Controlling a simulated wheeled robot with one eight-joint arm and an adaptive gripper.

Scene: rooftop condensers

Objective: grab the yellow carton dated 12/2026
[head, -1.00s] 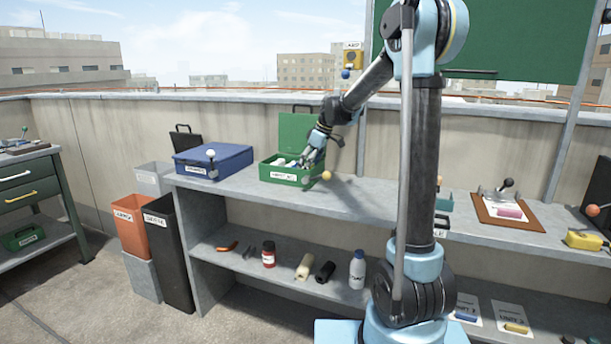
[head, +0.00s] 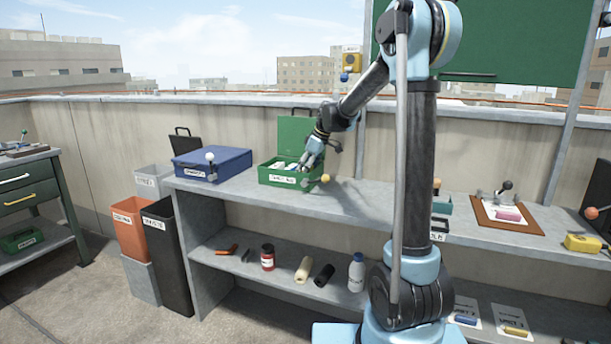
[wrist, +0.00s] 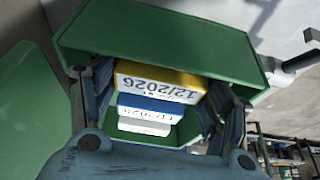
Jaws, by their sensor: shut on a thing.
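The yellow carton (wrist: 158,85) has a white face printed 12/2026, which reads upside down in the wrist view. It is inside the green box (head: 268,176), whose rim and wall also show in the wrist view (wrist: 150,35). Behind it in the same box are a blue carton (wrist: 150,108) with a hard-to-read date and a whitish carton (wrist: 145,127). My gripper (wrist: 163,88) has a finger on each side of the yellow carton and is shut on it. In the head view my gripper (head: 306,163) reaches down into the box, and the cartons are mostly hidden.
The green lid (head: 294,135) stands open behind the box. A closed blue case (head: 212,164) sits to the left on the same bench. A small yellow ball-topped knob (head: 325,178) is just right of the box.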

